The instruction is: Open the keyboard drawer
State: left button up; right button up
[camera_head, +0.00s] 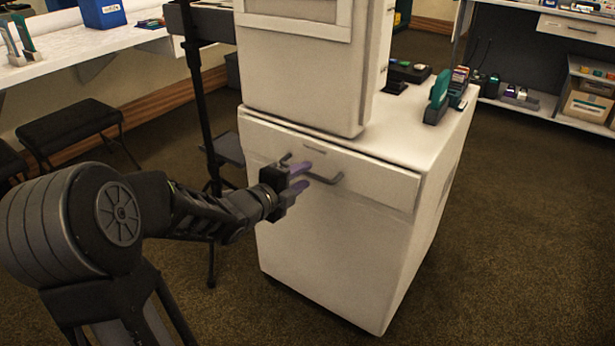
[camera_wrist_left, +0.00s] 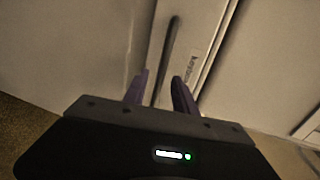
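The keyboard drawer (camera_head: 385,187) is the top front panel of a white cabinet, and it looks shut, flush with the cabinet. Its grey bar handle (camera_head: 330,181) runs across the front, partly hidden by my left gripper. My left gripper (camera_head: 309,175) is at the handle, its purple fingers pointing at the drawer front. In the left wrist view the fingers (camera_wrist_left: 160,90) stand apart, with the dark handle (camera_wrist_left: 171,50) showing between them. I cannot tell whether they touch it. A label (camera_wrist_left: 193,67) reading "keyboard" is beside the handle. My right gripper is not in view.
A tall white housing (camera_head: 300,75) stands on the cabinet, with small items (camera_head: 440,95) beside it on the top. A black stool (camera_head: 68,122) and a white counter (camera_head: 80,45) are at the left. The brown carpet in front of the cabinet is clear.

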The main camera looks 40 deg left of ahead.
pick_arm(q)
jog(key=shift+x, duration=1.35)
grip_shut()
dwell(0.4)
